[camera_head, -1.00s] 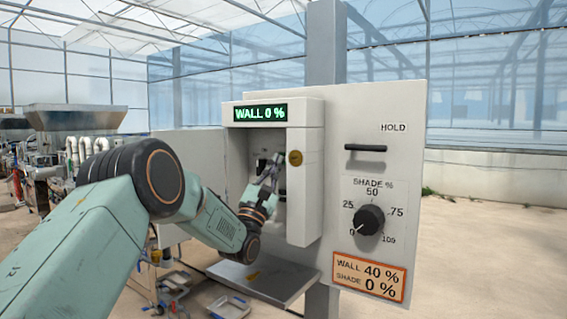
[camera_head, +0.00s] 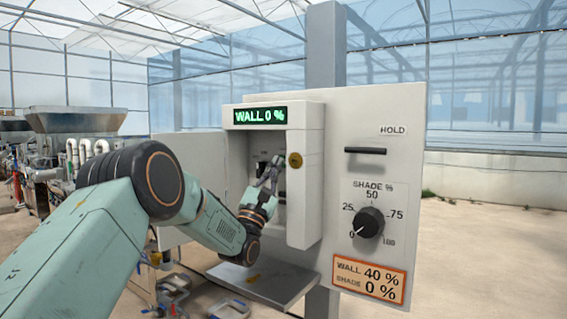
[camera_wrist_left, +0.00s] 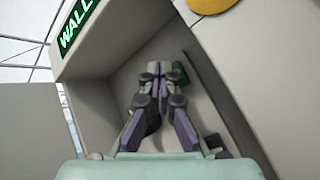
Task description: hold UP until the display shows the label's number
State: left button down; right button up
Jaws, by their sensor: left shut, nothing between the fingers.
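The display (camera_head: 260,115) reads "WALL 0 %" in green; part of it shows in the left wrist view (camera_wrist_left: 76,24). The orange-framed label (camera_head: 369,278) reads WALL 40 %, SHADE 0 %. My left gripper (camera_head: 272,163) is shut and empty, its fingers inside the recess of the white box under the display. In the left wrist view the fingertips (camera_wrist_left: 160,68) are together in front of a small green part (camera_wrist_left: 180,76), largely covered by them. I cannot tell whether they touch it. No UP lettering is readable. My right gripper is not in view.
To the right on the panel (camera_head: 405,200) are a dark HOLD handle (camera_head: 365,150) and a black SHADE knob (camera_head: 368,222) pointing near 0. A brass disc (camera_head: 295,160) sits on the box's side wall, close right of the fingers. A shelf (camera_head: 262,280) juts out below.

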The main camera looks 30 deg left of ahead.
pick_arm(q)
jog(key=shift+a, duration=0.1)
jog(key=shift+w+b, duration=0.4)
jog(key=shift+w+b, duration=0.3)
jog(key=shift+w, duration=0.1)
dwell(7.1)
